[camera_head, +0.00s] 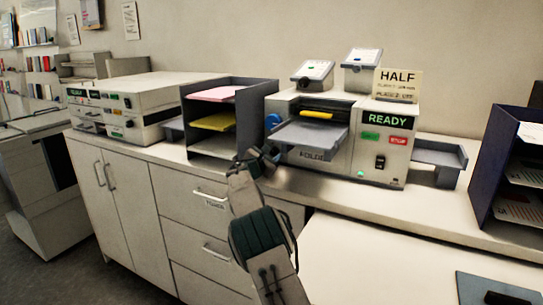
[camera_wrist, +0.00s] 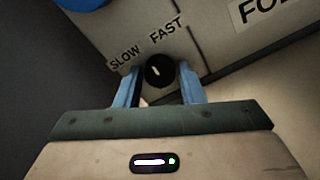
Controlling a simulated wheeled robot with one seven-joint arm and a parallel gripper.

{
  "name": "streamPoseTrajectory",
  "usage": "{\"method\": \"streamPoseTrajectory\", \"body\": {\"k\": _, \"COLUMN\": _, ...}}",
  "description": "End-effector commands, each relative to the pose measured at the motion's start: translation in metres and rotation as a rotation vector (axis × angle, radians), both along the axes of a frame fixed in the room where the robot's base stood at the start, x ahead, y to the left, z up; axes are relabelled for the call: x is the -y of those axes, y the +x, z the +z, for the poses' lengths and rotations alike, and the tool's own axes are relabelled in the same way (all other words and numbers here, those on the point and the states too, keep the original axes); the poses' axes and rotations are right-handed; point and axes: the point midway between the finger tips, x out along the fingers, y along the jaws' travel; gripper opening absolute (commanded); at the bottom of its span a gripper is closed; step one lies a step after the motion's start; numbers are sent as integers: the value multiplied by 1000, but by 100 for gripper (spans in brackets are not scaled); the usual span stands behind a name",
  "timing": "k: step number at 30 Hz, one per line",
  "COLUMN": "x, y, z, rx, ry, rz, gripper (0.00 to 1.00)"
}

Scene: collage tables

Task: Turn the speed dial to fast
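The speed dial (camera_wrist: 159,71) is a small round black knob with a short white mark, on a pale panel in the wrist view. Its mark sits left of centre and leans up-left, on the SLOW side. The SLOW label (camera_wrist: 125,57) is at its upper left and the FAST label (camera_wrist: 167,30) is above it. My gripper (camera_wrist: 159,68) is open, its two blue fingers to the left and right of the dial. I cannot tell if they touch it. In the head view my gripper (camera_head: 260,157) is at the folding machine's (camera_head: 340,150) lower left; the dial is hidden there.
The folding machine's grey tray (camera_head: 310,133) juts out above my gripper. A dark paper sorter (camera_head: 257,115) stands close at left. A blue knob (camera_head: 272,121) is on the machine's side. A green READY display (camera_head: 388,120) is lit. The counter's front edge runs below.

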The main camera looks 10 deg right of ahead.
Motion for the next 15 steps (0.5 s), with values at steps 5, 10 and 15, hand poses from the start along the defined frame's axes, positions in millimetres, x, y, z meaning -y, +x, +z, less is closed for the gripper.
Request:
{"method": "streamPoseTrajectory", "body": {"k": 5, "x": 0, "y": 0, "z": 0, "rx": -1, "ry": -1, "rz": 0, "gripper": 51}}
{"method": "streamPoseTrajectory", "body": {"k": 10, "x": -1, "y": 0, "z": 0, "rx": -1, "ry": -1, "rz": 0, "gripper": 51}}
{"method": "streamPoseTrajectory", "body": {"k": 15, "x": -8, "y": -8, "z": 0, "rx": 0, "ry": -1, "rz": 2, "gripper": 51}}
